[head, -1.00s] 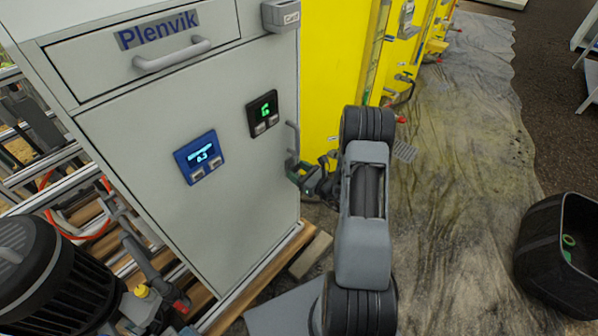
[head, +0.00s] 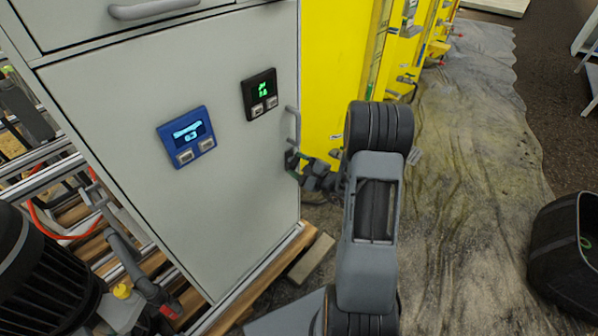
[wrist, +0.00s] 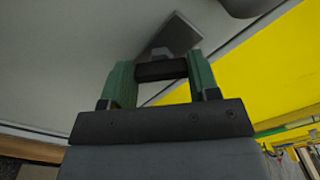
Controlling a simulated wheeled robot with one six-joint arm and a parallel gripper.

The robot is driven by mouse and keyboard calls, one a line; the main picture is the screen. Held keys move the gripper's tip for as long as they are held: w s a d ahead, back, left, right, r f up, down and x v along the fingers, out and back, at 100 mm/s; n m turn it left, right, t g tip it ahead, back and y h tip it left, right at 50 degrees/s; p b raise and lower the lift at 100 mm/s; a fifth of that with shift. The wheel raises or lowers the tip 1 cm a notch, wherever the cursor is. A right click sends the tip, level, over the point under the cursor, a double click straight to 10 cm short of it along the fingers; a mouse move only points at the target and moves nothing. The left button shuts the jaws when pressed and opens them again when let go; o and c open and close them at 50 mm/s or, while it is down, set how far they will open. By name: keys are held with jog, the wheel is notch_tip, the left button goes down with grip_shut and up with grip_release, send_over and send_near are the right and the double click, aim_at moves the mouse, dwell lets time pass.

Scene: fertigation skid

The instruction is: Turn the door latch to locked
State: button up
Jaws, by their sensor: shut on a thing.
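The grey cabinet door (head: 215,215) is closed or nearly so, seen from the front. A vertical grey handle (head: 294,124) stands at its right edge. My gripper (head: 291,161) is at the door's right edge just below this handle, where the latch is mostly hidden by the fingers in the head view. In the wrist view, the green fingers of my gripper (wrist: 162,82) stand on both sides of a dark bar, the door latch (wrist: 162,71), and are shut on it. A dark grey plate (wrist: 178,33) lies behind it on the door. I cannot read the latch's angle clearly.
A blue display (head: 187,136) and a black display (head: 260,93) are on the door. A yellow panel (head: 330,75) stands right of the cabinet. A black bin (head: 565,255) is at the lower right. The floor sheet (head: 460,190) between is mostly clear.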

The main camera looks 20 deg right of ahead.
jog(key=n+b, duration=0.8)
jog(key=b, duration=0.2)
jog(key=shift+f, duration=0.2)
dwell(0.4)
jog(key=o, duration=0.9)
jog(key=shift+s, duration=0.1)
jog(key=p+v, duration=0.3)
jog(key=v, duration=1)
jog(key=shift+s+d+r, duration=0.1)
jog(key=shift+s, duration=0.2)
